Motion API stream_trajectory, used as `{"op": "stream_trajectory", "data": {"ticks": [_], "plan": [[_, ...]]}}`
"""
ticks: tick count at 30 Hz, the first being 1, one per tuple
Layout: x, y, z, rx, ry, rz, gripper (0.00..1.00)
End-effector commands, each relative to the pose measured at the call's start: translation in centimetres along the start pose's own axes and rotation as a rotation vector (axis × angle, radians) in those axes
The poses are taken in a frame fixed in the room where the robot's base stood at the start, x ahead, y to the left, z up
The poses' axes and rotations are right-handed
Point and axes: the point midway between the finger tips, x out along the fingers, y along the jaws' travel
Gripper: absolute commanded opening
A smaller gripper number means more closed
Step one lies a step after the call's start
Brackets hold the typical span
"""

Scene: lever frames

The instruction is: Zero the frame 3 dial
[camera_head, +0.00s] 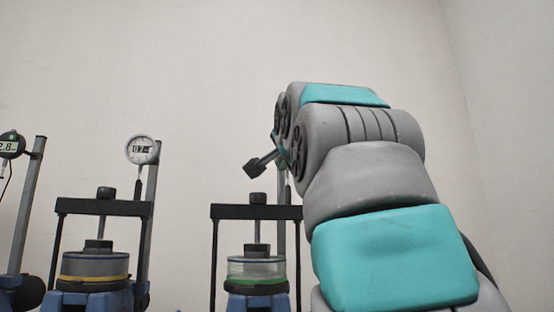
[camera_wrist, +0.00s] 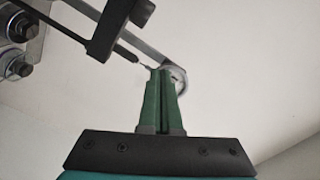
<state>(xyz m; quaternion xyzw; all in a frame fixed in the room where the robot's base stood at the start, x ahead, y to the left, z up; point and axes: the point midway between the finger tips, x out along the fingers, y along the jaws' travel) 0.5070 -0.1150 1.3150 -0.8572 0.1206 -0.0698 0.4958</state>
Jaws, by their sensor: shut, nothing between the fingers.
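My gripper (camera_wrist: 161,72) shows in the wrist view as two green fingers, shut with nothing between them. A round dial (camera_wrist: 178,78) on a slanted post is partly hidden behind the fingertips. I cannot tell whether they touch it, and its reading is not legible. In the head view my arm covers the upper right of the right-hand frame (camera_head: 257,211), so its dial is hidden. No frame number is legible.
To the left stands another frame (camera_head: 104,207) with a round dial (camera_head: 142,149) on a post. A digital gauge (camera_head: 11,144) is at the far left edge. In the wrist view, a dark bar (camera_wrist: 108,28) of a frame lies close at upper left. The wall behind is bare.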

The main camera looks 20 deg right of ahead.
Motion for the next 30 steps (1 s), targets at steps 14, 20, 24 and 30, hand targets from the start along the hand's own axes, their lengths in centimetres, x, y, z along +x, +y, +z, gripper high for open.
{"op": "stream_trajectory", "data": {"ticks": [14, 20, 24, 30], "plan": [[3.9, 0.0, -0.1, 0.000, -0.003, 0.005, 0.00], [5.3, -0.2, -0.1, -0.001, -0.001, 0.000, 0.00], [5.6, -0.1, 0.0, -0.002, 0.000, 0.000, 0.00], [5.7, 0.0, 0.0, -0.002, 0.000, 0.000, 0.00]]}}
